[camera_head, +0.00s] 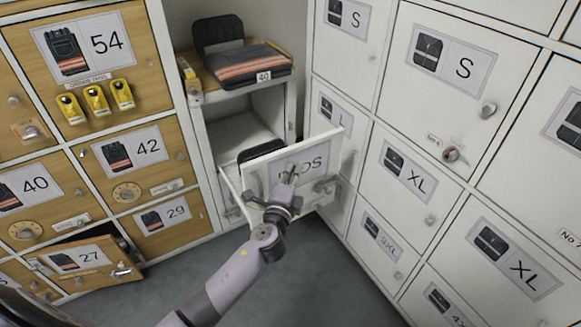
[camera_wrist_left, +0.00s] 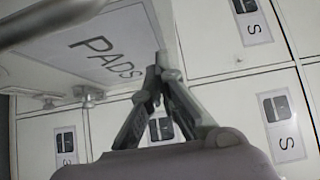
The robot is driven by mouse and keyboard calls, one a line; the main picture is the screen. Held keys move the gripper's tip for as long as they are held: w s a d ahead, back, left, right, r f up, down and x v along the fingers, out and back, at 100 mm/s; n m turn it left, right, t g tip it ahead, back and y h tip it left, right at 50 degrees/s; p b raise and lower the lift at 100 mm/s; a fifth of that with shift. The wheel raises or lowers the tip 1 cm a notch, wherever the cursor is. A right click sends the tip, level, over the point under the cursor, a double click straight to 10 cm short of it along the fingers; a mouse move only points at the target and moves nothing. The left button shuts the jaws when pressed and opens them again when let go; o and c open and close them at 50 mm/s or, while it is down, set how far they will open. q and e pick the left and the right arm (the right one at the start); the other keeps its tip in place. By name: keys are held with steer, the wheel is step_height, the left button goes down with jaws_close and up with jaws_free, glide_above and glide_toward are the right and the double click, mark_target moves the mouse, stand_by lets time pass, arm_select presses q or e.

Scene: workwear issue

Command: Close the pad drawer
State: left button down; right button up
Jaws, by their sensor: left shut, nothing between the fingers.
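The pad drawer (camera_head: 262,183) is pulled out of the white cabinet, low in the middle of the head view. Its front has a white label, partly covered by my gripper; the word PADS reads clearly on the drawer front in the left wrist view (camera_wrist_left: 105,52). My left gripper (camera_head: 291,176) is shut and empty, in front of the label. In the left wrist view its fingertips (camera_wrist_left: 161,62) meet beside the drawer front's edge. I cannot tell whether they touch it. My right gripper is not in view.
Wooden lockers (camera_head: 146,148) stand at left, with the 27 door (camera_head: 83,262) tilted open. White size lockers (camera_head: 407,178) stand close on the right. A folded garment with orange stripes (camera_head: 247,66) lies on a shelf above. Grey floor (camera_head: 310,285) is clear.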

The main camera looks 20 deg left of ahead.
arm_select(q)
steer(key=shift+w+a, duration=0.55)
steer(key=shift+a, duration=0.15)
